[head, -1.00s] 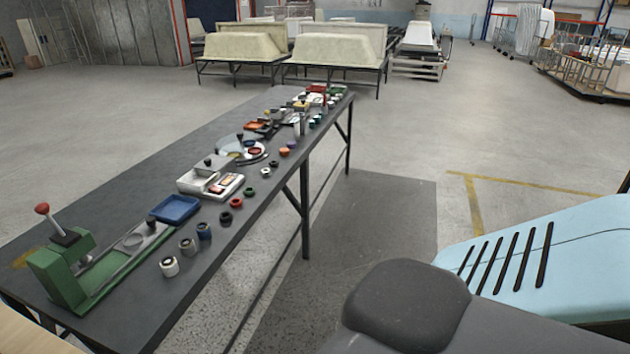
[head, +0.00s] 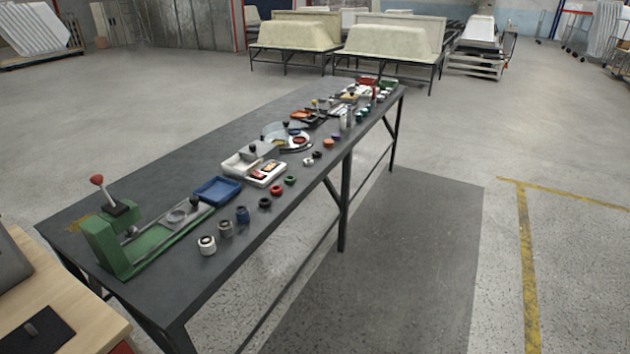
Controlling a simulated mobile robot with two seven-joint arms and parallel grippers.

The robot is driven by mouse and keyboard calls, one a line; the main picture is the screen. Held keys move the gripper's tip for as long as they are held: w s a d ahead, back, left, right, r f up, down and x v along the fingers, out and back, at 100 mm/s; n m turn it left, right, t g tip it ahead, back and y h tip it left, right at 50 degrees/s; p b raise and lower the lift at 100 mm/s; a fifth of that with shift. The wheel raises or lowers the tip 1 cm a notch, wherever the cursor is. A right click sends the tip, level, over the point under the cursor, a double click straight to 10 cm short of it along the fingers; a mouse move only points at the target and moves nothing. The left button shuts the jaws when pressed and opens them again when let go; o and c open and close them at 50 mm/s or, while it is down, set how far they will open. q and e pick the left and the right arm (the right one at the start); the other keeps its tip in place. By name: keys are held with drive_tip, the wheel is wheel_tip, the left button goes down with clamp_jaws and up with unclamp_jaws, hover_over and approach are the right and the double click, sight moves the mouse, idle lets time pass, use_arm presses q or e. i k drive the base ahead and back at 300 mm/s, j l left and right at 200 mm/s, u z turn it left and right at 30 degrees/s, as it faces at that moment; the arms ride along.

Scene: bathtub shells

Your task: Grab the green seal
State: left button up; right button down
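A small green seal (head: 290,180), ring-shaped, lies on the long dark table (head: 160,175), in a row of small rings along its right edge. A red ring (head: 278,189) and a dark ring (head: 265,203) lie just nearer to me. A pair of small rings, one white (head: 308,161) and one black (head: 317,155), lies just beyond it. Nothing covers the green seal. Neither of my grippers is in view.
A green lever device (head: 140,240) stands at the table's near end. A blue tray (head: 217,190) and a white box (head: 247,160) lie beside the rings. A wooden desk (head: 60,310) is at the lower left. The floor right of the table is open.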

sight(289, 180)
drive_tip(key=i+l+u, duration=0.15)
drive_tip(key=i+l, duration=0.15)
drive_tip(key=i+l+u, duration=0.1)
drive_tip(key=i+l, duration=0.2)
drive_tip(key=i+l+u, duration=0.15)
drive_tip(key=i+l, duration=0.15)
drive_tip(key=l, duration=0.2)
drive_tip(key=i+l+u, duration=0.1)
drive_tip(key=i+l, duration=0.15)
drive_tip(key=l, duration=0.15)
drive_tip(key=i+l+u, duration=0.15)
drive_tip(key=l, duration=0.3)
drive_tip(key=i, duration=0.1)
